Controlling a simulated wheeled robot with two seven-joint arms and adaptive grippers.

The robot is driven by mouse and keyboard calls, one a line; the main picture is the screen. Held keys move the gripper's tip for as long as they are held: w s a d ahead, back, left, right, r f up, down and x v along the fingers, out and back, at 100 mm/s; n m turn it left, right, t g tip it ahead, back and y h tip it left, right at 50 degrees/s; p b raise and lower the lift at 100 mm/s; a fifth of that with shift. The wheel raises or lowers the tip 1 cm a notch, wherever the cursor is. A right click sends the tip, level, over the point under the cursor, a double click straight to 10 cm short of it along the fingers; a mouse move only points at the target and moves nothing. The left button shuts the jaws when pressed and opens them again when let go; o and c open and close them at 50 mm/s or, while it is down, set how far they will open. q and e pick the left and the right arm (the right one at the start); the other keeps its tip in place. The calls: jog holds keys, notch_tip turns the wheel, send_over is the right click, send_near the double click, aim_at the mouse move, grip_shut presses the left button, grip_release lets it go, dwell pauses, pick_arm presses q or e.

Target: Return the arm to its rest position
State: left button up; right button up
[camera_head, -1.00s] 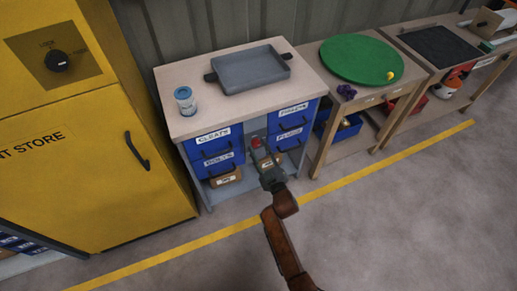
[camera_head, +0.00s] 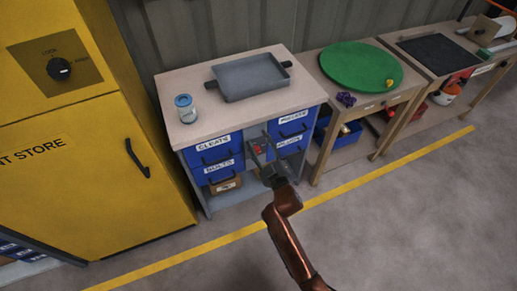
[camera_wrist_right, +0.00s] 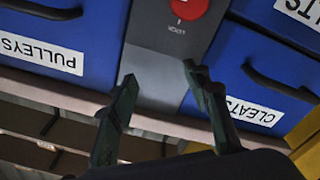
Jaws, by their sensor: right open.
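My right arm comes up from the bottom of the head view. Its right gripper (camera_head: 262,154) is in front of the workbench's drawer unit. It is open and empty, and the two dark fingers stand apart in the wrist view (camera_wrist_right: 158,75). Behind the fingers is a grey panel with a red round button (camera_wrist_right: 189,8) marked LOCK, between blue drawers labelled PULLEYS (camera_wrist_right: 42,54) and CLEATS (camera_wrist_right: 252,112). The fingertips look apart from the panel. The gripper partly hides the panel in the head view. My left gripper is not in view.
A yellow store cabinet (camera_head: 85,185) stands at left. The workbench (camera_head: 178,78) carries a grey tray (camera_head: 250,78) and a jar (camera_head: 186,108). A table with a green round board (camera_head: 360,66) stands to the right. The floor in front, crossed by a yellow line, is clear.

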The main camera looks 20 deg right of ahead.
jog(key=shift+r, duration=0.35)
jog(key=shift+f, duration=0.1)
